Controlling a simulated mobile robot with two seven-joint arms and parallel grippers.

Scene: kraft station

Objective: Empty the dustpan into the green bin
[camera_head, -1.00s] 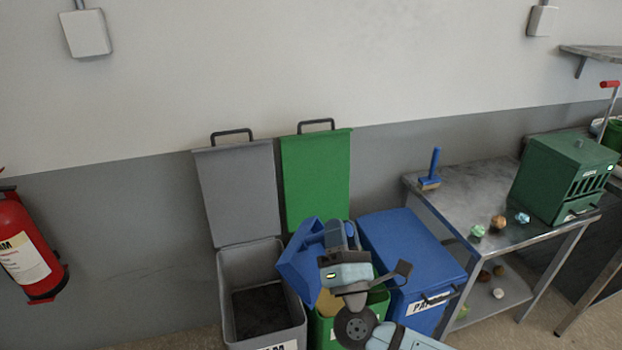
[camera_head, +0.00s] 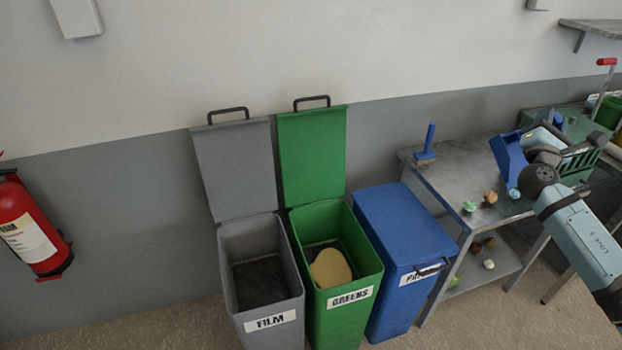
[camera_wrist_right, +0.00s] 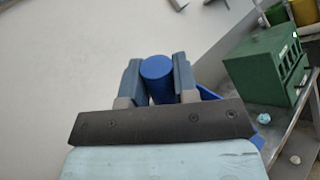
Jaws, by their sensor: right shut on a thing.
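The green bin (camera_head: 368,262), labelled GREENS, stands open with its lid (camera_head: 313,155) up against the wall. A rounded yellowish piece (camera_head: 330,268) lies inside it. The blue dustpan (camera_head: 508,160) is at the right, over the metal table. My right gripper (camera_head: 552,140) is shut on its handle; the blue handle end (camera_wrist_right: 157,70) sits between the two fingers in the right wrist view. The dustpan's inside is not clearly visible. My left gripper is not in view.
A grey FILM bin (camera_head: 300,290) stands open left of the green one; a closed blue bin (camera_head: 405,230) stands right of it. The metal table (camera_head: 450,185) holds a blue brush (camera_head: 428,145), small crumpled pieces (camera_head: 490,197) and a green box (camera_wrist_right: 265,70).

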